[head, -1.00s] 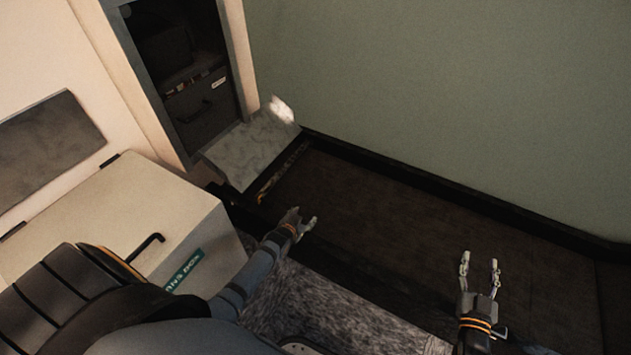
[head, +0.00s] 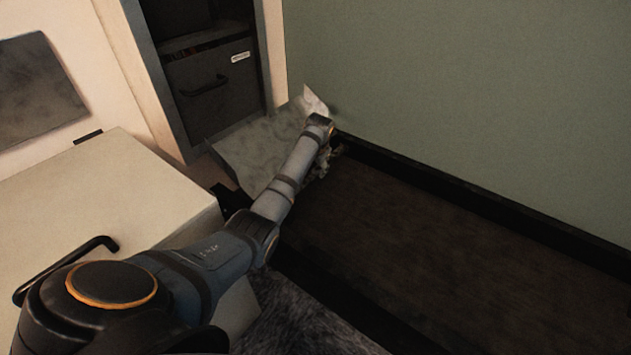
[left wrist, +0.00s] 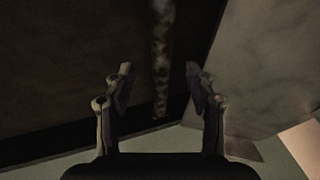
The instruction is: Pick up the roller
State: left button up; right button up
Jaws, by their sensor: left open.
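The roller (left wrist: 162,35) is a long, thin, mottled brown-grey bar in the left wrist view. It runs from the top edge down between the fingers of my left gripper (left wrist: 158,70). The fingers are open, with a gap on each side of the roller, and do not touch it. In the head view my left gripper (head: 325,163) is mostly hidden behind my wrist, at the far left corner of the dark surface. The roller cannot be made out there, as my arm covers that spot. My right gripper is out of view.
A grey marbled slanted sheet (head: 250,150) lies close beside my left gripper. A green wall (head: 450,90) with a dark ledge rises behind it. A pale box (head: 110,190) with a black handle stands at left. The dark surface (head: 420,240) to the right is clear.

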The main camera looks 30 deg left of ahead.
aim_at(312, 173)
pick_arm(q)
jog(key=b+x, duration=0.4)
jog(key=x, duration=0.1)
jog(key=shift+a+f+b, duration=0.2)
jog(key=shift+f+b, duration=0.15)
jog(key=shift+r, duration=0.1)
jog(key=shift+c, duration=0.6)
grip_shut()
